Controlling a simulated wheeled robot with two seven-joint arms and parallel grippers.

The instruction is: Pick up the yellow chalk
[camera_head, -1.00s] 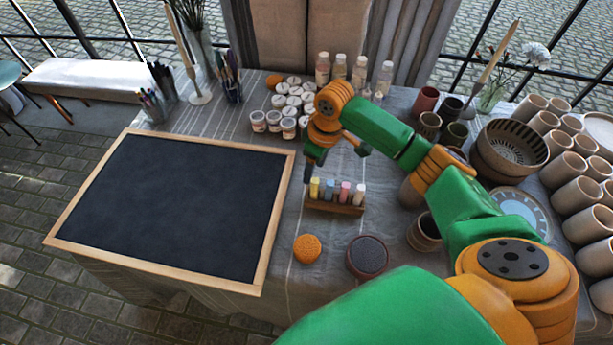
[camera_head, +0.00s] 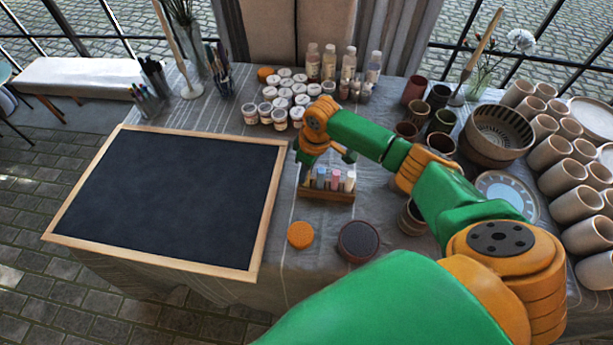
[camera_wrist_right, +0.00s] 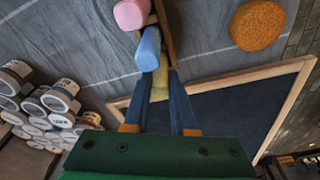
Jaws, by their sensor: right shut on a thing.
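The yellow chalk (camera_wrist_right: 160,83) shows in the right wrist view between the two dark fingers of my right gripper (camera_wrist_right: 161,78), which are shut on it. In the head view, the right gripper (camera_head: 306,172) is down at the left end of the wooden chalk holder (camera_head: 326,194) and mostly hides the yellow chalk there. The blue chalk (camera_wrist_right: 149,48) stands just beside the fingers, with the pink chalk (camera_wrist_right: 130,14) beyond it. A white chalk (camera_head: 350,181) stands at the holder's right end. I cannot tell whether the yellow chalk still touches the holder. My left gripper is not in view.
A framed blackboard (camera_head: 173,196) lies to the left. An orange sponge (camera_head: 300,234) and a dark round pad (camera_head: 357,241) lie in front of the holder. Paint jars (camera_head: 279,118) stand behind. Cups and a bowl (camera_head: 500,133) crowd the right side.

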